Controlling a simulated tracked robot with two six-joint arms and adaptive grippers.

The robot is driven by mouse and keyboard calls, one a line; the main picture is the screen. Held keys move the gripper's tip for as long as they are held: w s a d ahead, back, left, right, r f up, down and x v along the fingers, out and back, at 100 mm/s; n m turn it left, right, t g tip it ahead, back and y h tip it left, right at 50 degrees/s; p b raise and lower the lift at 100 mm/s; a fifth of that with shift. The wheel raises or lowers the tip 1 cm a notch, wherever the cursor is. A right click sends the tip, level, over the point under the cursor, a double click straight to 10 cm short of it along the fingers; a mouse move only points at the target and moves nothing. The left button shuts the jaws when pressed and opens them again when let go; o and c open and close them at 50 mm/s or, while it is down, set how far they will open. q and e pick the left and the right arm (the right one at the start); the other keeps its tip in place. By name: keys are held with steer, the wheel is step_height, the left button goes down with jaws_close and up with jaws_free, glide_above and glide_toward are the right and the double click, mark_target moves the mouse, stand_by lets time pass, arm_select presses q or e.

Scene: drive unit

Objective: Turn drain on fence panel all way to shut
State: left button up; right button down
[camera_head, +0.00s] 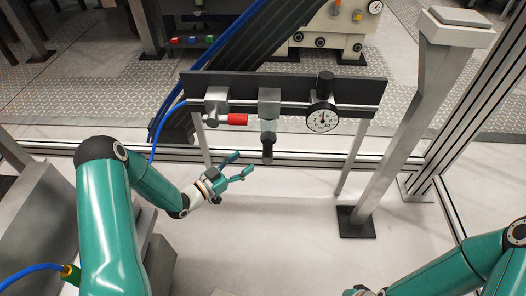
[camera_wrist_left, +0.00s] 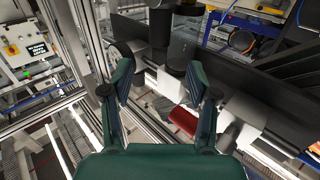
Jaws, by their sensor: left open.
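The dark fence panel (camera_head: 345,88) stands on two light legs and carries three fittings. On its left is a grey valve body with a red handle (camera_head: 237,119), which points right. In its middle is a grey block (camera_head: 269,97) with a black lower part (camera_head: 268,145) hanging down. I cannot tell for sure which part is the drain. My left gripper (camera_head: 244,165) is open and empty, below and left of that black part and apart from it. In the left wrist view its fingers (camera_wrist_left: 160,80) are spread, and the red handle (camera_wrist_left: 183,121) shows beyond them. My right gripper's fingers are not visible.
A round white gauge (camera_head: 322,118) with a black knob (camera_head: 326,84) is on the panel's right. A blue hose (camera_head: 165,117) runs to the left valve. A grey post (camera_head: 407,125) stands right of the panel. The floor in front is clear.

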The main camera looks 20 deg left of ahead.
mark_target(264, 148)
arm_select(q)
steer(key=b+x, duration=0.1)
steer(key=x, duration=0.8)
steer(key=shift+w+d+f+b, duration=0.1)
steer(key=shift+w+b, duration=0.1)
steer(key=shift+b, duration=0.2)
jaws_close()
